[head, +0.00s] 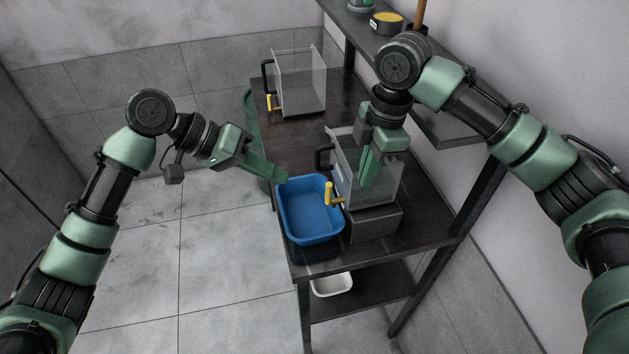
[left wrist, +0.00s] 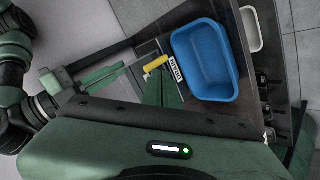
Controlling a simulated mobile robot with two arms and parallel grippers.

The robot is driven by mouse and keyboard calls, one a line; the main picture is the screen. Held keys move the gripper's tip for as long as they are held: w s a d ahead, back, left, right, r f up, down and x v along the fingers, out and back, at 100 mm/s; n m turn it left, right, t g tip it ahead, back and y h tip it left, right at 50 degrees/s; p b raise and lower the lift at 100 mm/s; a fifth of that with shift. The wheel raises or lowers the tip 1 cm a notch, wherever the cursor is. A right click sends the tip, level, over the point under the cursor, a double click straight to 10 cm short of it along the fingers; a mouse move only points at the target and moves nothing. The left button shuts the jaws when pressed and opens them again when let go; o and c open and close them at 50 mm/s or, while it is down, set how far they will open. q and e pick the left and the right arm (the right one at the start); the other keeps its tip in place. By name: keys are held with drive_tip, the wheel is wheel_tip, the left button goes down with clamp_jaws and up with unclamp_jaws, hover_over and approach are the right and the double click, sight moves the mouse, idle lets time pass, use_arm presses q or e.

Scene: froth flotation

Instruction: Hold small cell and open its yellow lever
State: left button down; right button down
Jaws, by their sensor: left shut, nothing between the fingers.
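The near clear cell (head: 385,185) stands on a grey block on the table, with a black handle on its left side. Its yellow lever (head: 329,194) sticks up low on its left side, beside the blue tub; the lever also shows in the left wrist view (left wrist: 156,63). My left gripper (head: 284,178) is shut and empty, at the blue tub's far left rim, apart from the lever. My right gripper (head: 367,182) points down at the near cell, its fingers overlapping the cell's walls; whether they grip a wall is unclear.
A blue tub (head: 285,215) sits in front of the lever. Another clear cell (head: 300,85) with a yellow lever (head: 269,102) stands farther back. A white tub (head: 332,290) is on the lower shelf. An upper shelf (head: 450,128) runs along the right wall.

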sight(328, 194)
use_arm(q)
drive_tip(key=w+a+r+y, duration=0.1)
drive_tip(key=a+r+t+y, duration=0.1)
drive_tip(key=shift+w+r+m+t+y, duration=0.3)
drive_tip(key=shift+w+r, duration=0.1)
drive_tip(key=d+f, duration=0.8)
drive_tip(key=d, duration=0.1)
drive_tip(key=shift+d, duration=0.25)
